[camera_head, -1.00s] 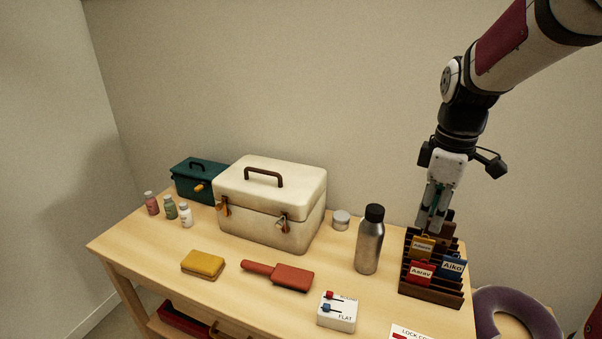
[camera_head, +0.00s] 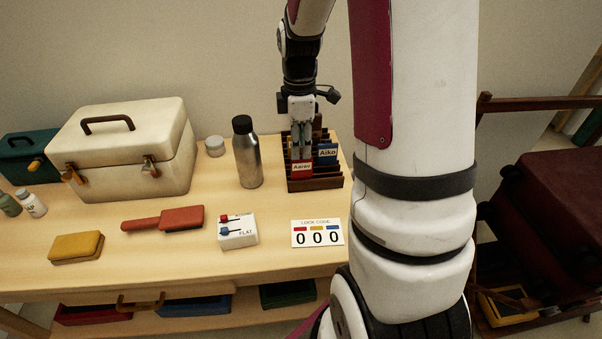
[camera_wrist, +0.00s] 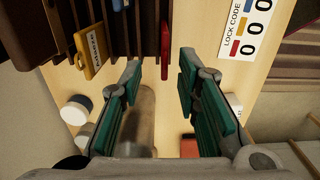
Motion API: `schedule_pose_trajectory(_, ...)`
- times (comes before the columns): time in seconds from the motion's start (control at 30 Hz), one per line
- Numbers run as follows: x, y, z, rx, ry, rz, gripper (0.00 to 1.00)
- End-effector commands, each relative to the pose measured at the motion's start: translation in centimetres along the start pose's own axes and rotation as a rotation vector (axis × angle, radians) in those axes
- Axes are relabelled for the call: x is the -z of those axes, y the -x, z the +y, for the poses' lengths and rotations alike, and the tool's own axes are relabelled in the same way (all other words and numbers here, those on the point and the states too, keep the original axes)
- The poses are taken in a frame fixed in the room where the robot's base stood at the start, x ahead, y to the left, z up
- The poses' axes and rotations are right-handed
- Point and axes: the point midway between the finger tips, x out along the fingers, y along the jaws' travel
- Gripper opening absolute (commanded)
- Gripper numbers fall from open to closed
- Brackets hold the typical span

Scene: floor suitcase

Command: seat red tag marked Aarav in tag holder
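The red tag marked Aarav (camera_head: 301,168) stands in a slot of the dark wooden rack (camera_head: 320,184) at the table's right end. My gripper (camera_head: 301,151) is over the rack, just above and behind this tag in the head view. In the wrist view my gripper (camera_wrist: 160,64) is open, its teal-padded fingers spread. The red tag (camera_wrist: 165,48) shows edge-on beyond the fingertips, in the gap between them and nearer the right one. Nothing is held. I cannot make out a separate tag holder.
A blue tag marked Aiko (camera_head: 327,150) stands beside the red one; a yellow tag (camera_wrist: 88,52) is left of it in the wrist view. A steel bottle (camera_head: 247,155) and a lock code card (camera_head: 318,233) are near. A dark red suitcase (camera_head: 560,215) is at right.

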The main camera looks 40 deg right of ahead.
Motion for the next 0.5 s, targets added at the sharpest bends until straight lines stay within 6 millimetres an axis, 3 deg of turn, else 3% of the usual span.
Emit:
schedule_pose_trajectory(0.3, -0.4, -4.3, -0.5, 0.003, -0.001, 0.0, 0.3)
schedule_pose_trajectory(0.5, -0.4, -5.0, -0.5, 0.001, 0.0, 0.0, 0.3)
